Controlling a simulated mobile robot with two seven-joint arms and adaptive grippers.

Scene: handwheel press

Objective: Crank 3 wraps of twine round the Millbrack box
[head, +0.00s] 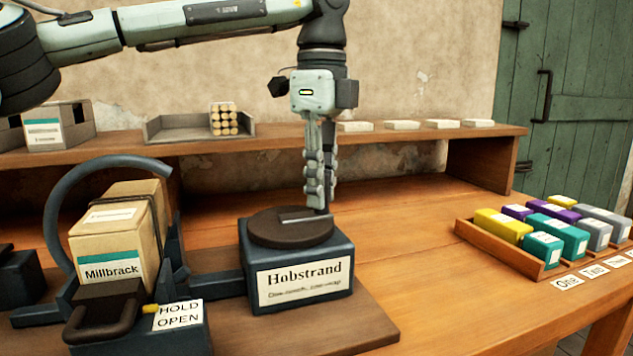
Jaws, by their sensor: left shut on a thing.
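The tan Millbrack box (118,232), with a green and white label, sits in the machine at the left, inside a dark grey curved arm (62,187). A dark strand lies around the box. To its right stands the Hobstrand unit (298,283), a dark block with a round brown handwheel (275,236) on top. My left gripper (320,207) points straight down over the wheel's right rim. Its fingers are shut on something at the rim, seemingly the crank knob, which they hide. My right gripper is out of view.
A "HOLD OPEN" plate (179,315) and a dark loop handle (103,315) are at the front left. A wooden tray (490,246) of coloured packs is at the right. A shelf (400,135) runs behind. The bench between wheel and tray is clear.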

